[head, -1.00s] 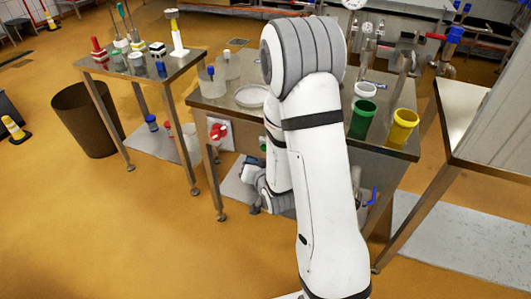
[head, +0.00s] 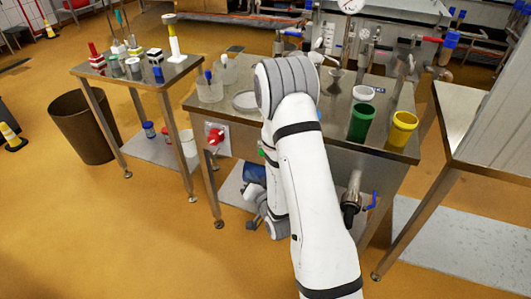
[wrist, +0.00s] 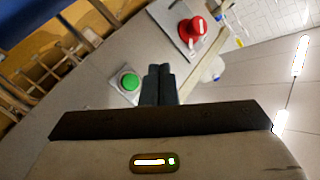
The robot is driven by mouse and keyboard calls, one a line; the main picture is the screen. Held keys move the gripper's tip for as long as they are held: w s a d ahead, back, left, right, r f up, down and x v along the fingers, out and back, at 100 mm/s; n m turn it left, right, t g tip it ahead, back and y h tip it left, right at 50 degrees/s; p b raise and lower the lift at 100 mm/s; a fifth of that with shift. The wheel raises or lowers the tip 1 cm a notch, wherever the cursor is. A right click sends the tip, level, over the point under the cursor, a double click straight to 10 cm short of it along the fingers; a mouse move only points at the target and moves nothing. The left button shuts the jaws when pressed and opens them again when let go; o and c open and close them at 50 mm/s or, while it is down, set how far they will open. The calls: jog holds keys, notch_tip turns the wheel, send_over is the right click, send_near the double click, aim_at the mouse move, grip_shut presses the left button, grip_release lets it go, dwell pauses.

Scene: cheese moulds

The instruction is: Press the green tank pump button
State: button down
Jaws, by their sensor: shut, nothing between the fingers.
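The green pump button (wrist: 129,81) is a round green cap on a light square plate, on the grey metal panel in the wrist view. In the head view, a small bit of green (head: 261,151) shows beside my arm; most of that area is hidden by the arm. My gripper (wrist: 160,70) is shut and empty, its dark fingertips just right of the button in the wrist view. I cannot tell how far the tips are from the panel, but the button is uncovered.
A red rotary switch (wrist: 192,30) sits on the same panel, beyond the fingertips; it also shows in the head view (head: 215,136). Green (head: 361,122) and yellow (head: 402,130) cups stand on the steel table. A pipe with a valve (head: 351,200) is right of my arm.

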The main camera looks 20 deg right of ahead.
jog(key=w+d, duration=0.4)
jog(key=w, duration=0.1)
jog(key=shift+w+d+p, duration=0.15)
jog(key=shift+w+p, duration=0.2)
jog(key=shift+w, duration=0.1)
dwell(1.8)
jog(key=shift+w+d+b, duration=0.2)
jog(key=shift+w+b, duration=0.1)
jog(key=shift+b, duration=0.05)
jog(key=shift+w+d, duration=0.3)
jog(key=shift+w, duration=0.1)
dwell(0.7)
jog(key=shift+s+a+b, duration=0.55)
jog(key=shift+s+b, duration=0.1)
jog(key=shift+s, duration=0.1)
